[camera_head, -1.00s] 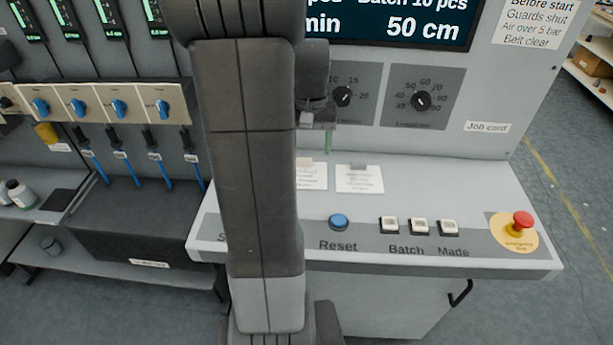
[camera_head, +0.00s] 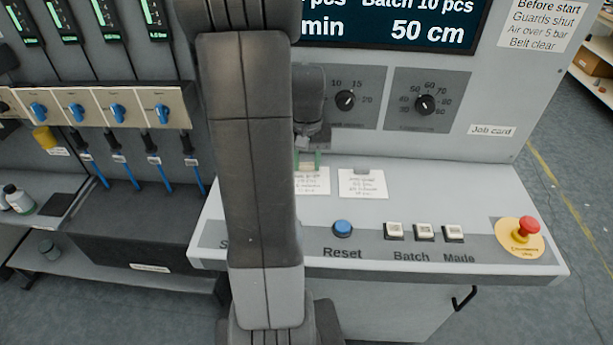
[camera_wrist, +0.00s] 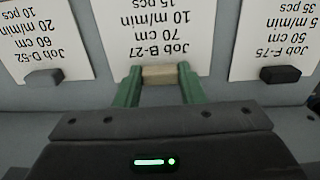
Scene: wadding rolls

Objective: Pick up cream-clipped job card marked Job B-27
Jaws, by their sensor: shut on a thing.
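The Job B-27 card (camera_wrist: 160,38) lies in the middle of the wrist view, upside down, reading 70 cm, 10 m/min, 15 pcs. Its cream clip (camera_wrist: 160,75) sits between the green fingers of my gripper (camera_wrist: 159,86), which is shut on it. In the head view my gripper (camera_head: 308,160) is low over the console's sloped top, with the card (camera_head: 313,182) partly hidden behind my arm. I cannot tell whether the card is clear of the surface.
The Job D-52 card (camera_wrist: 40,40) with a grey clip lies on the left in the wrist view. The Job F-75 card (camera_wrist: 275,40) with a black clip lies on the right. A blue Reset button (camera_head: 343,228), white buttons (camera_head: 424,230) and a red emergency stop (camera_head: 527,228) are nearby.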

